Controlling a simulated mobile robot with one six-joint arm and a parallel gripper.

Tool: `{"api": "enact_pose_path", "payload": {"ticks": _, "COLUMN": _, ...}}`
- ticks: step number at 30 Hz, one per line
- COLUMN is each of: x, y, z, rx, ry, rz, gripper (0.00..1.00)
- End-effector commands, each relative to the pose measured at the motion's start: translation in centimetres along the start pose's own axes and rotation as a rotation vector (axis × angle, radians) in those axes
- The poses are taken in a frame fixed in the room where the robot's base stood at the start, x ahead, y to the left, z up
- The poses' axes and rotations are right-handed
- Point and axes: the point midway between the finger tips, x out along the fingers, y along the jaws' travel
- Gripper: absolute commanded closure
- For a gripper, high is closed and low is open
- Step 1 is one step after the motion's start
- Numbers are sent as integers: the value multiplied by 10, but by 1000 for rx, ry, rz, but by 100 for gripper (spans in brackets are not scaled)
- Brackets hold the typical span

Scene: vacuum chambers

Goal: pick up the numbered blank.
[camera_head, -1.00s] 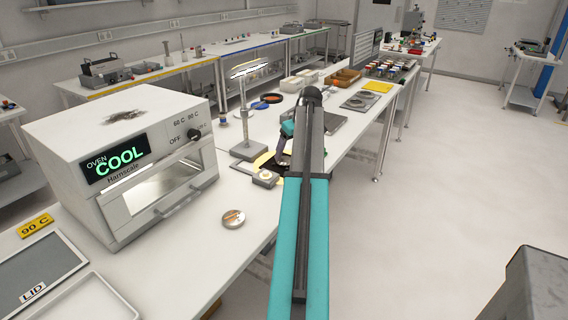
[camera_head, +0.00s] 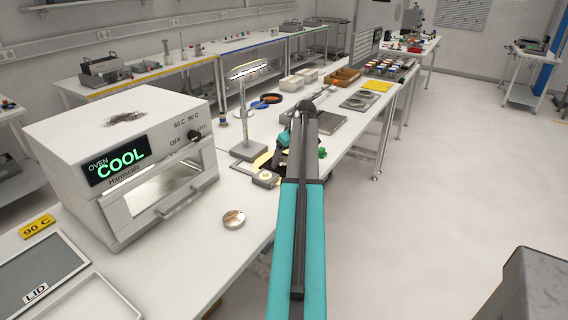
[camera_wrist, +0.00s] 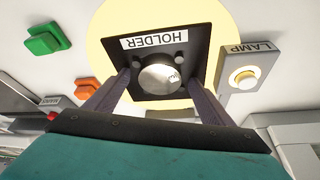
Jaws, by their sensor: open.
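A round metal blank (camera_wrist: 158,78) sits in a black plate labelled HOLDER (camera_wrist: 190,42) in the wrist view. A dark mark shows at its right side, partly hidden and unreadable. The plate lies on a pale yellow disc (camera_wrist: 106,20). My gripper (camera_wrist: 160,83) is open, with one finger on each side of the blank and a gap visible on both sides. In the head view my gripper (camera_head: 276,158) is low over the bench beside the lamp stand, and my arm hides most of the holder.
A grey LAMP box with a round button (camera_wrist: 243,77) stands right of the holder. Green (camera_wrist: 48,39) and orange (camera_wrist: 88,88) blocks lie to its left. The lamp stand (camera_head: 246,148), a small round tin (camera_head: 233,219) and the oven (camera_head: 130,160) share the bench.

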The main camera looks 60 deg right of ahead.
Motion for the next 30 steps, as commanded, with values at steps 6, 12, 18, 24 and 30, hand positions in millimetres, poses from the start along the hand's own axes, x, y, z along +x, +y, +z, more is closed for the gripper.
{"api": "enact_pose_path", "payload": {"ticks": 6, "x": 0, "y": 0, "z": 0, "rx": 0, "ry": 0, "rz": 0, "gripper": 24}}
{"api": "enact_pose_path", "payload": {"ticks": 12, "x": 0, "y": 0, "z": 0, "rx": -1, "ry": 0, "rz": 0, "gripper": 43}}
{"api": "enact_pose_path", "payload": {"ticks": 18, "x": 0, "y": -1, "z": 0, "rx": -1, "ry": 0, "rz": 0, "gripper": 77}}
{"api": "enact_pose_path", "payload": {"ticks": 24, "x": -1, "y": -1, "z": -1, "rx": -1, "ry": 2, "rz": 0, "gripper": 84}}
{"api": "enact_pose_path", "payload": {"ticks": 30, "x": -2, "y": -1, "z": -2, "rx": -2, "ry": 2, "rz": 0, "gripper": 84}}
